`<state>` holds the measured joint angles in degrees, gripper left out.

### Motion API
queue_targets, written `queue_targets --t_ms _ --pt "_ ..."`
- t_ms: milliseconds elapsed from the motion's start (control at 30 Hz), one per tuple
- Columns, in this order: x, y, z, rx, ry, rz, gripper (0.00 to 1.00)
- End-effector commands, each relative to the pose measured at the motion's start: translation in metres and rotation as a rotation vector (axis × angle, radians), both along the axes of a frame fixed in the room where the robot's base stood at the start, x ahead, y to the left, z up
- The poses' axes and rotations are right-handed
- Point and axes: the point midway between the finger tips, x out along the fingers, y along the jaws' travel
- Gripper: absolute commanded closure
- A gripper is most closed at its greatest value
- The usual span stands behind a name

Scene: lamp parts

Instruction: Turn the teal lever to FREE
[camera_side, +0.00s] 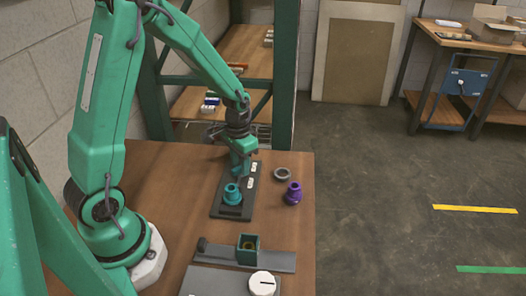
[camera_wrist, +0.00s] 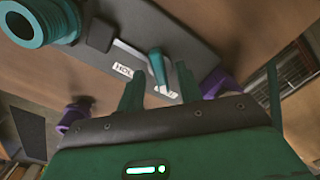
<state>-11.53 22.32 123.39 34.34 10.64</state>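The teal lever (camera_wrist: 158,70) stands up from a dark plate (camera_wrist: 200,48) in the wrist view. One white label, seemingly HOLD (camera_wrist: 122,70), lies to its left. A second label (camera_wrist: 167,92) is mostly covered by the lever's near end, and its word is unreadable. My gripper (camera_wrist: 160,80) is open, with one finger on each side of the lever in the picture; I cannot tell whether either touches it. In the side view my gripper (camera_side: 241,168) is low over the far part of the plate (camera_side: 221,209) and hides the lever.
A teal cylindrical part (camera_side: 232,195) stands on the plate's near end. A purple part (camera_side: 293,194) and a grey ring (camera_side: 282,174) lie to the right. A teal square holder (camera_side: 248,250) and a white disc (camera_side: 262,284) are nearer the camera.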

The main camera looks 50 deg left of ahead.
Motion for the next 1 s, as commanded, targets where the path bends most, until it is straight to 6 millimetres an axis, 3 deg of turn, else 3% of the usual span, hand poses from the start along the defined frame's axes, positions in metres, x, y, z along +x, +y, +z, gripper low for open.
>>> queue_targets --t_ms 267,700,1000 --pt "0.001 0.0 0.019 0.001 -0.004 0.0 0.65" --pt "0.001 0.0 0.069 0.001 -0.003 0.001 0.65" --pt "0.0 0.0 0.077 0.0 0.0 0.001 0.65"
